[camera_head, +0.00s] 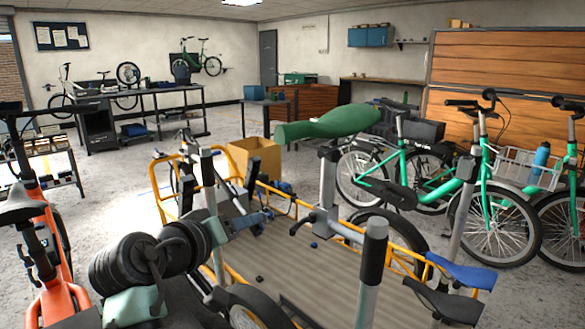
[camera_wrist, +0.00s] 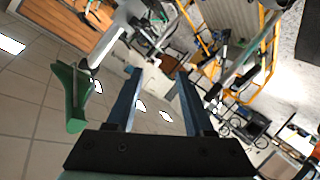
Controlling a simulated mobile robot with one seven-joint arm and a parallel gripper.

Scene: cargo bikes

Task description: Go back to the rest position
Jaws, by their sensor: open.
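My gripper (camera_wrist: 157,73) shows in the wrist view with its two blue-grey fingers spread apart.
A cargo bike with a yellow frame and a wooden bed (camera_head: 330,290) stands close in front. A long green shape (camera_head: 335,124) rises above it. An orange bike (camera_head: 52,255) is at left, green bikes (camera_head: 485,195) at right. A cardboard box (camera_head: 255,158) and a workbench (camera_head: 150,92) stand behind.

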